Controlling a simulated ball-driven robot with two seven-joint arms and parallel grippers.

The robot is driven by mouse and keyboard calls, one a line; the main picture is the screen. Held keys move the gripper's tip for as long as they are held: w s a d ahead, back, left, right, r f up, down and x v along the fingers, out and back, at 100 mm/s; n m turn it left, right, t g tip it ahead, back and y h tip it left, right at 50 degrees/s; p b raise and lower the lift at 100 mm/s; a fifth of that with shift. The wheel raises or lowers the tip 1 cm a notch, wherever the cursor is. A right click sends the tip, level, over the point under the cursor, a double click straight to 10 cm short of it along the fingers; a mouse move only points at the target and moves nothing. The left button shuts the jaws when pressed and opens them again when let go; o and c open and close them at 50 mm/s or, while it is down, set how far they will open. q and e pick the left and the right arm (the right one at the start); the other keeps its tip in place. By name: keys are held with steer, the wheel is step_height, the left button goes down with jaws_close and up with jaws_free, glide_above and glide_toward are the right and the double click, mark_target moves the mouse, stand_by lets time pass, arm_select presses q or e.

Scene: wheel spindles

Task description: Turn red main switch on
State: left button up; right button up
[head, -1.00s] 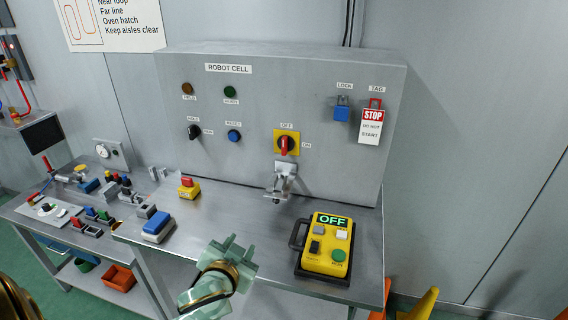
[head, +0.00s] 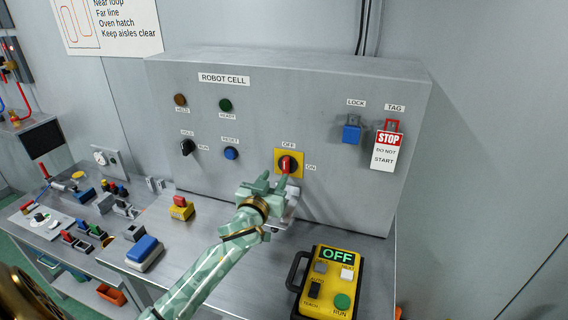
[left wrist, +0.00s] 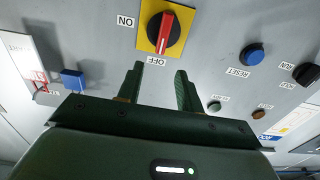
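The red main switch (head: 287,164) is a red handle on a yellow square plate on the grey ROBOT CELL cabinet. Its handle stands upright, in line with the OFF label above it; ON is at the right. In the left wrist view the red switch (left wrist: 165,33) appears upside down, just beyond the fingertips. My left gripper (head: 270,180) is just below and in front of the switch, apart from it. In the left wrist view my left gripper (left wrist: 158,80) has its two fingers spread with nothing between them. My right gripper is not in view.
A blue padlock (head: 351,134) and a STOP tag (head: 387,150) hang right of the switch. A yellow pendant reading OFF (head: 326,283) lies on the bench at right. A yellow box with a red button (head: 181,208) sits left of my arm. Blue RESET button (head: 231,153) is left of the switch.

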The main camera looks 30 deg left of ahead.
mark_target(284, 162)
arm_select(q)
steer(key=x, duration=0.8)
steer(key=shift+w+b, duration=0.2)
steer(key=shift+b, duration=0.2)
jaws_close()
